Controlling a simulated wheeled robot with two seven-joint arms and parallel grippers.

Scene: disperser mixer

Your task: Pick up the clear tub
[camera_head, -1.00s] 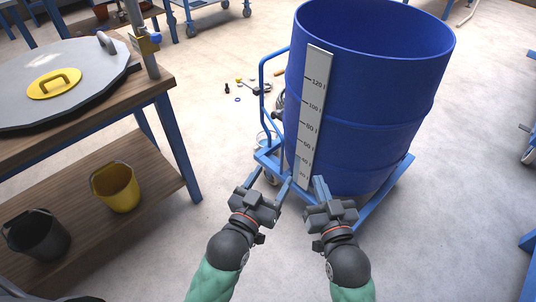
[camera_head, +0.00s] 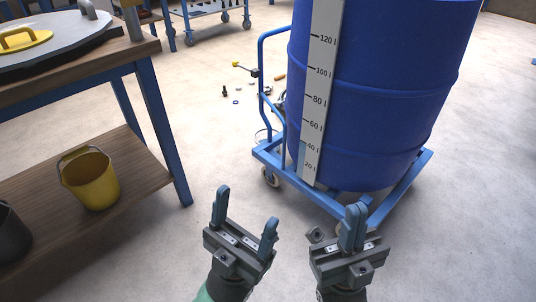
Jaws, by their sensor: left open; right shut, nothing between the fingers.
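A small part of a clear, pale rounded thing (camera_head: 262,135) shows on the floor behind the blue trolley's handle, left of the drum. It may be the clear tub, but most of it is hidden and I cannot tell for sure. My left gripper (camera_head: 246,208) is open and empty, in front of the trolley at the lower middle. My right gripper (camera_head: 354,213) is shut and empty, in front of the drum, to the right of the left gripper. Neither gripper is near the clear thing.
A large blue drum (camera_head: 400,100) with a white scale strip (camera_head: 318,95) stands on a blue trolley (camera_head: 330,205). A wooden bench (camera_head: 80,235) at left holds a yellow bucket (camera_head: 90,180) and a dark bucket (camera_head: 10,235). Small tools lie on the floor behind. Floor between bench and trolley is clear.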

